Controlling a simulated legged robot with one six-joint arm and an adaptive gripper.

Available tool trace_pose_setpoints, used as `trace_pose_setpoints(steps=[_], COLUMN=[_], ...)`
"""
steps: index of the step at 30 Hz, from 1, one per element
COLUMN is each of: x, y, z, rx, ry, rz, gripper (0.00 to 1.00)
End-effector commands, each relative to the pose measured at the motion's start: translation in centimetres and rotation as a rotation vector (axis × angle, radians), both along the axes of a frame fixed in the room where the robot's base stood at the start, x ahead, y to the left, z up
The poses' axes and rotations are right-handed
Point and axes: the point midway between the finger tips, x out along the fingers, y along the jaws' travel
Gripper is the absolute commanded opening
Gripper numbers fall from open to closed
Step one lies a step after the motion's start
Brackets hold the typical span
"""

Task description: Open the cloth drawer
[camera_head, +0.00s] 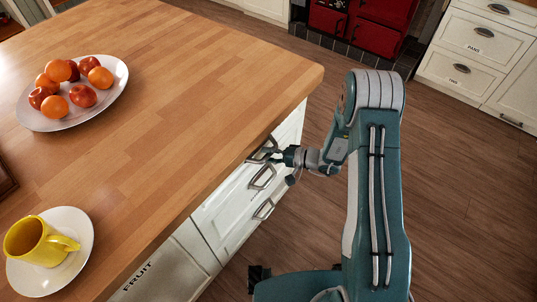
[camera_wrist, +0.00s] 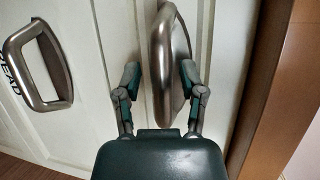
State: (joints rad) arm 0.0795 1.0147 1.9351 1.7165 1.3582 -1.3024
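My gripper (camera_head: 279,156) is at the uppermost handle (camera_head: 262,148) on the white island front, just under the wooden top. In the wrist view, my gripper (camera_wrist: 160,78) has its two fingers apart, one on each side of a metal cup handle (camera_wrist: 162,50). A gap shows between the left finger and the handle; the right finger is close to it, and contact cannot be told. The drawer front (camera_wrist: 224,50) behind this handle looks flush with its neighbour. No cloth label is readable in either view.
A neighbouring handle (camera_wrist: 38,62) has a partly hidden label ending in "EAD". Lower handles (camera_head: 263,177) (camera_head: 264,209) sit below mine. The island top (camera_head: 200,75) holds a fruit plate (camera_head: 122,97) and a yellow cup (camera_head: 28,238) on a saucer. Wooden floor (camera_head: 460,160) to the right is clear.

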Motion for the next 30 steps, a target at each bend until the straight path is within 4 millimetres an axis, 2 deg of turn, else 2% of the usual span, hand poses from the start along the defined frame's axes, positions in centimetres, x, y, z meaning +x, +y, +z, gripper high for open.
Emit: trace_pose_setpoints(steps=[1,2,3,11,17,23,30], x=[0.0,0.0,0.0,-0.1,-1.1,-3.5,-7.6], y=[0.0,0.0,0.0,-0.1,-1.5,-4.7,-9.8], z=[0.0,0.0,0.0,-0.1,-0.2,-0.2,-0.2], rx=[0.000,0.000,0.000,-0.001,-0.004,-0.003,-0.003], ry=[0.000,0.000,0.000,0.002,0.006,0.008,0.009], rz=[0.000,0.000,0.000,0.000,-0.002,-0.006,-0.007], gripper=[0.15,0.01,0.00,0.00,0.00,0.00,0.00])
